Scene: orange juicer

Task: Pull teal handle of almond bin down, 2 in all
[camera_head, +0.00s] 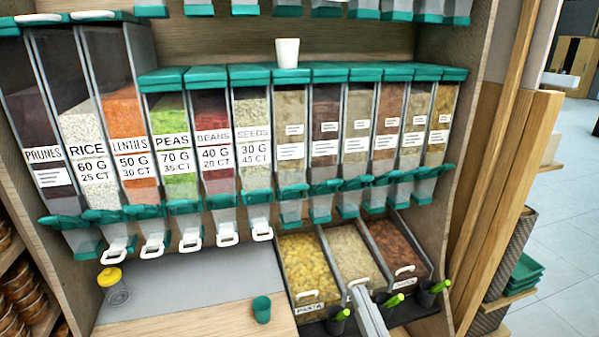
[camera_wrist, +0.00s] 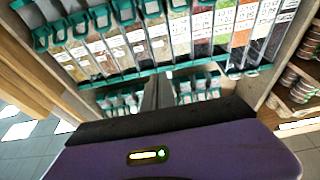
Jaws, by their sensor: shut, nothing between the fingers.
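A row of clear dispenser bins with teal lids and teal spouts fills the shelf. The left bins read prunes, rice, lentils, peas, beans and seeds. The labels on the brown-filled bins (camera_head: 326,108) to their right are too small to read, so I cannot tell which is almond. Their teal handles (camera_head: 325,187) stick out at the bottom. My gripper (camera_head: 360,292) shows as a grey shape at the bottom of the head view, below the handles and in front of the lower crates. In the wrist view my gripper (camera_wrist: 158,80) is shut and empty, its fingers pointing towards the bins.
Lower crates of pasta (camera_head: 307,270) and other dry food stand under the right bins. Dark cups with green-handled scoops (camera_head: 439,287) are in front. A teal cup (camera_head: 261,309) and a yellow-lidded jar (camera_head: 113,284) stand on the counter. A white cup (camera_head: 287,53) sits on the lids.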

